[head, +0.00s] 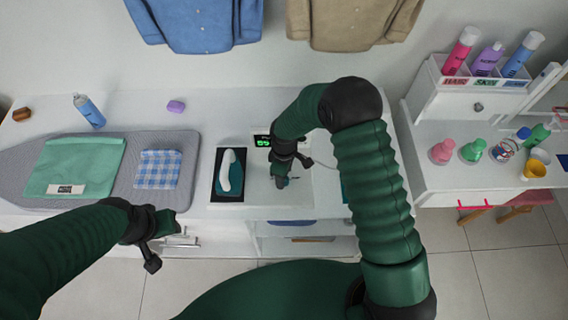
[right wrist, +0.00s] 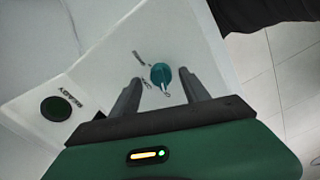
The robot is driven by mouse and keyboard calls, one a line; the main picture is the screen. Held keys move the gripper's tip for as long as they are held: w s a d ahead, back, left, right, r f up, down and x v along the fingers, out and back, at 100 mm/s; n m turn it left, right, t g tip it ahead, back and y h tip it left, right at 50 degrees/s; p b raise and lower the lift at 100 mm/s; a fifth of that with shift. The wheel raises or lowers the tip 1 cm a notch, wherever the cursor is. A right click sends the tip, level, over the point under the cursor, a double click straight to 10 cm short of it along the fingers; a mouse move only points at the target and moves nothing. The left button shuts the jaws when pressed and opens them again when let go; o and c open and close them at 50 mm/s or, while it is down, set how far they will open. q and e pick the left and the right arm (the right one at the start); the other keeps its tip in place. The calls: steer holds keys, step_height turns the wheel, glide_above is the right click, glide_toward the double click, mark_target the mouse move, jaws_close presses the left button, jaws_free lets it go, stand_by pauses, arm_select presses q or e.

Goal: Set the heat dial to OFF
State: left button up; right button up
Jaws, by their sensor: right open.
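The heat dial is a small teal knob (right wrist: 161,74) on a white panel, with small dark labels around it that are too blurred to read. In the right wrist view it lies between and just beyond the fingers of my right gripper (right wrist: 168,92), which is open. The dial is hidden in the head view, where my right gripper (head: 282,180) points down over the white unit. My left gripper (head: 158,238) is in front of the counter, away from the dial; its fingers look spread apart.
A round dark button (right wrist: 56,108) sits left of the dial on the panel. A teal and white iron (head: 231,174) rests on a dark pad beside my right gripper. A lit green display (head: 263,141) is behind it. An ironing board (head: 118,150) with cloths lies left.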

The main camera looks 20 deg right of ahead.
step_height(320, 180, up, 15)
steer(key=b, duration=0.1)
steer(key=shift+r, duration=0.2)
steer(key=s+d+m+t, duration=0.1)
steer(key=s+d+m, duration=0.1)
steer(key=s+m, duration=0.3)
steer(key=s+d+m+t+b, duration=0.1)
steer(key=s+d+m, duration=0.2)
steer(key=s, duration=0.7)
steer(key=shift+d+f+m+t, duration=0.15)
steer(key=shift+d+m+t, duration=0.15)
steer(key=shift+m, duration=0.9)
steer(key=shift+s, duration=0.2)
steer(key=shift+w, duration=0.15)
